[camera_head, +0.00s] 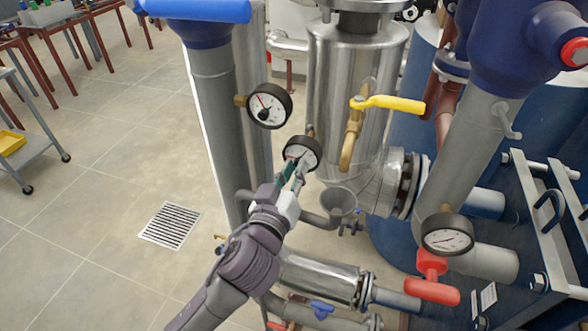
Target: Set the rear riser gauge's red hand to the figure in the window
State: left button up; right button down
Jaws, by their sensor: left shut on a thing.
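My left gripper (293,172) reaches up from the bottom to the face of a small black-rimmed gauge (301,152) on the steel vessel. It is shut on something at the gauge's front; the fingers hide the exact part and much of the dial. A second black-rimmed gauge (270,106) sits higher on the left grey riser, with a white face and a red hand pointing up-left. A third gauge (447,235) is on the right grey pipe. I cannot tell which is the rear riser gauge. No figure in a window is readable. My right gripper is not in view.
A yellow lever (390,103) on a brass valve juts out right of the held gauge. A red handle (432,291) is at lower right, a blue handle (195,9) at the top. A drain grate (170,225) lies in open floor at left.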

pick_arm(q)
grip_shut()
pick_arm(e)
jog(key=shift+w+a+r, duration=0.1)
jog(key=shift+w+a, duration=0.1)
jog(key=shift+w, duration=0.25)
pick_arm(q)
jog(key=shift+m, duration=0.4)
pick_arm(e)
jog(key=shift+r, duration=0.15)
pick_arm(q)
jog(key=m+p, duration=1)
jog(key=m, duration=1.2)
jog(key=shift+r+m, duration=0.1)
jog(key=shift+m, duration=0.3)
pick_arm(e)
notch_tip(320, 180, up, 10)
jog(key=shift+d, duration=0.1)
